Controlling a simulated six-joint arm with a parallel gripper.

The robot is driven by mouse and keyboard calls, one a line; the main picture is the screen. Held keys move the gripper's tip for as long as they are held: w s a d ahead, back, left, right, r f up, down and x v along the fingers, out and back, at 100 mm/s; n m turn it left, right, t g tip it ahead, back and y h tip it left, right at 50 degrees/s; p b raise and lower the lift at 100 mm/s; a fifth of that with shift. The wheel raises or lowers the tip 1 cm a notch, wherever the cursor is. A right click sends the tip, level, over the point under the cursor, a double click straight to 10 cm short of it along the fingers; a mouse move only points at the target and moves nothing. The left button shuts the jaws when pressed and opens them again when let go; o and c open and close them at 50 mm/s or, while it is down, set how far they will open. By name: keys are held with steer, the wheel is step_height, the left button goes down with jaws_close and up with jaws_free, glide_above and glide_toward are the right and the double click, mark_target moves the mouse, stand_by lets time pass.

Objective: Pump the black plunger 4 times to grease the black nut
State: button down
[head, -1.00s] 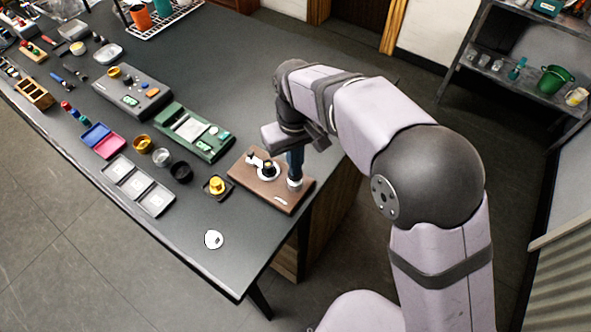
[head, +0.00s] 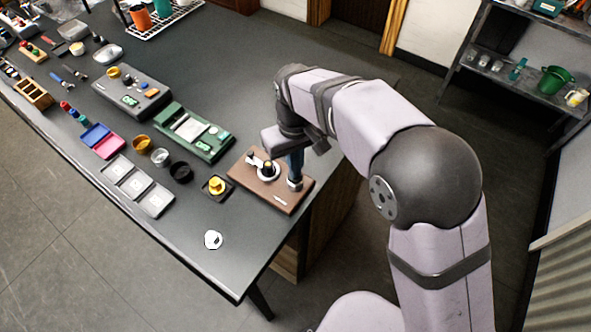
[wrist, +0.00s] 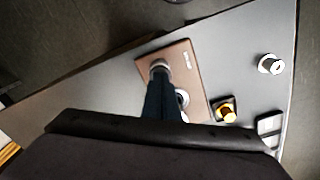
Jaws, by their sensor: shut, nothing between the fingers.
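A brown board (head: 252,184) lies near the table's right edge; it also shows in the wrist view (wrist: 185,57). A pale metal collar (head: 294,187) stands on its right part. My gripper (head: 296,176) is shut, points down, and its tips are at the top of this collar. The wrist view shows the dark fingers over the collar (wrist: 160,63). The black plunger is not distinct; the fingertips hide the collar's top. I cannot tell whether that piece is the black nut.
A yellow knob on a dark square base (head: 216,186) is left of the board. A white round piece (head: 213,240) lies near the front edge. A green device (head: 190,131), a grey device (head: 131,91) and grey trays (head: 138,184) stand farther left. The table behind the board is clear.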

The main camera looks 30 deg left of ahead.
steer(key=shift+r+p, duration=2.35)
steer(key=shift+r, duration=0.35)
step_height(320, 180, up, 6)
steer(key=p, duration=0.5)
steer(key=shift+f, duration=0.15)
steer(key=shift+f+b, duration=0.75)
steer(key=shift+f, duration=0.3)
